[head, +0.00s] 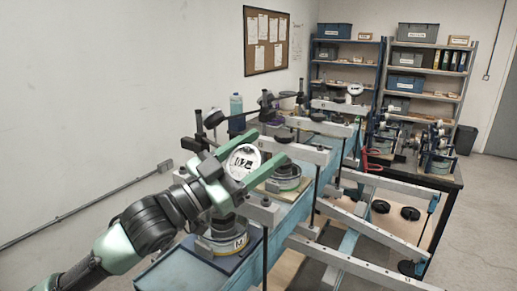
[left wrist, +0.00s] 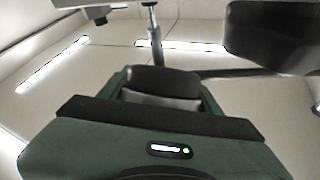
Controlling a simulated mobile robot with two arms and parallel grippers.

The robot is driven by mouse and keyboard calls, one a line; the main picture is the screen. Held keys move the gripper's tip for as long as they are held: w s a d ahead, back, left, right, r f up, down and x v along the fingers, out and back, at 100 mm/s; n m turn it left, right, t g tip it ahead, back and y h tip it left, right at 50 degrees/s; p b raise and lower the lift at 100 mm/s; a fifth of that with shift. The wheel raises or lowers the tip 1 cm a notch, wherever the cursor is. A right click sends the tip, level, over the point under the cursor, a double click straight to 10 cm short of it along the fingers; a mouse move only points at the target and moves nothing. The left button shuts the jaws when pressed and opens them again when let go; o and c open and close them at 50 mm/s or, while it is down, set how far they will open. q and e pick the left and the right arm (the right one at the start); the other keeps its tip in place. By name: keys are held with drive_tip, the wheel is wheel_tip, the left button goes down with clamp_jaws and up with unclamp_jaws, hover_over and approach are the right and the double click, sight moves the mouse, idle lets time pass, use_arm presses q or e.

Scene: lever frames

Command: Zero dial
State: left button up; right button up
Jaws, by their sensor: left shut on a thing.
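The dial (head: 243,161) has a round white face with dark markings. It sits at the near end of the lever frame, between the two green fingers of my left gripper (head: 264,148). The fingers are closed on it from either side, and they and the arm hide part of its rim. In the left wrist view the green gripper body (left wrist: 150,140) fills the lower part, with a dark rounded piece (left wrist: 148,78) between its fingers. The dial face does not show there. My right gripper is not in view.
Lever frames with grey beams (head: 350,262) and upright posts stand along a blue bench (head: 290,218). A round weight (head: 222,240) stands below my left gripper. A blue bottle (head: 236,105) stands behind. Shelves (head: 425,75) line the back; open floor (head: 485,215) lies right.

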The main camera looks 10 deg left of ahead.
sight(236, 169)
use_arm(q)
drive_tip(key=o, duration=1.4)
drive_tip(key=b+v, duration=0.1)
drive_tip(key=v, duration=0.1)
drive_tip(key=b+v, duration=0.1)
drive_tip(key=v, duration=0.1)
drive_tip(key=b+v, duration=0.2)
drive_tip(key=v, duration=0.1)
drive_tip(key=shift+w+f, duration=0.15)
drive_tip(key=shift+f, duration=0.1)
drive_tip(key=shift+s+a, duration=0.3)
drive_tip(key=shift+s, duration=0.1)
drive_tip(key=shift+r, duration=0.1)
